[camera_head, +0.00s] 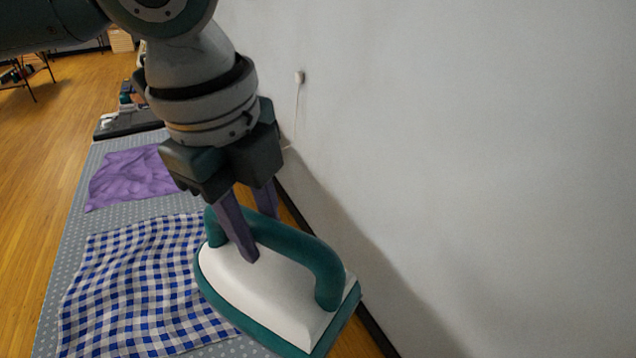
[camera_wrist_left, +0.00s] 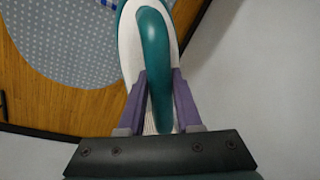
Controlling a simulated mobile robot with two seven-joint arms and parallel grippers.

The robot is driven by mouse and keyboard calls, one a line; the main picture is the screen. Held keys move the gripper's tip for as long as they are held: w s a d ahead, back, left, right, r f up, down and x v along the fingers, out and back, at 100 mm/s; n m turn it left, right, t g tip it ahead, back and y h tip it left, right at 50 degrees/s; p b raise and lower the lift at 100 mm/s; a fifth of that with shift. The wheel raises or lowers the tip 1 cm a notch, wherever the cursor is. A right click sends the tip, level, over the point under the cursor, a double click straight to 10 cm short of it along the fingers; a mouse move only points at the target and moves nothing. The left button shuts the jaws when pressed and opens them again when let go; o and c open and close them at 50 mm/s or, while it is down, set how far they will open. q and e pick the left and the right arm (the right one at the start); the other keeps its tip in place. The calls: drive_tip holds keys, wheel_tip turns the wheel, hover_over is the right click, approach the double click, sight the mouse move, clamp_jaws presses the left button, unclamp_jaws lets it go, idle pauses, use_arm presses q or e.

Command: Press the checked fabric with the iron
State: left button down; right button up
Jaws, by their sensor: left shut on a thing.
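The iron (camera_head: 262,287) has a white body, a teal handle and a teal lower edge. My left gripper (camera_head: 258,235) is shut on the iron's handle and holds it right of the checked fabric in the head view. In the left wrist view, the two purple fingers of my left gripper (camera_wrist_left: 162,100) lie on both sides of the teal handle of the iron (camera_wrist_left: 152,50). The blue and white checked fabric (camera_head: 130,285) lies slightly rumpled on the ironing board (camera_head: 68,245). The iron hides part of its right side. My right gripper is not in view.
A purple cloth (camera_head: 130,178) lies farther up the dotted grey board. A dark tray-like thing (camera_head: 128,122) stands at the board's far end. A grey wall (camera_head: 470,150) runs along the right side. Wooden floor (camera_head: 50,150) shows on the left.

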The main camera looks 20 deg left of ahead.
sight(232, 258)
use_arm(q)
drive_tip(key=f+m, duration=0.1)
drive_tip(key=a+f+m, duration=0.1)
drive_tip(key=m, duration=0.1)
drive_tip(key=a+f+m, duration=0.1)
drive_tip(key=shift+s+a+f+m+h, duration=0.2)
drive_tip(key=shift+s+m+h, duration=0.1)
drive_tip(key=shift+h, duration=0.1)
drive_tip(key=shift+s+a+f+m, duration=0.15)
drive_tip(key=shift+a+f+m, duration=0.45)
drive_tip(key=shift+m, duration=0.3)
drive_tip(key=b+x, duration=0.4)
drive_tip(key=b, duration=0.1)
drive_tip(key=s+b+x, duration=0.1)
drive_tip(key=b+x, duration=0.1)
drive_tip(key=shift+s+a+f, duration=0.1)
drive_tip(key=shift+a+f, duration=0.1)
drive_tip(key=shift+f, duration=0.1)
drive_tip(key=shift+g, duration=0.3)
drive_tip(key=shift+r, duration=0.1)
drive_tip(key=shift+f, duration=0.25)
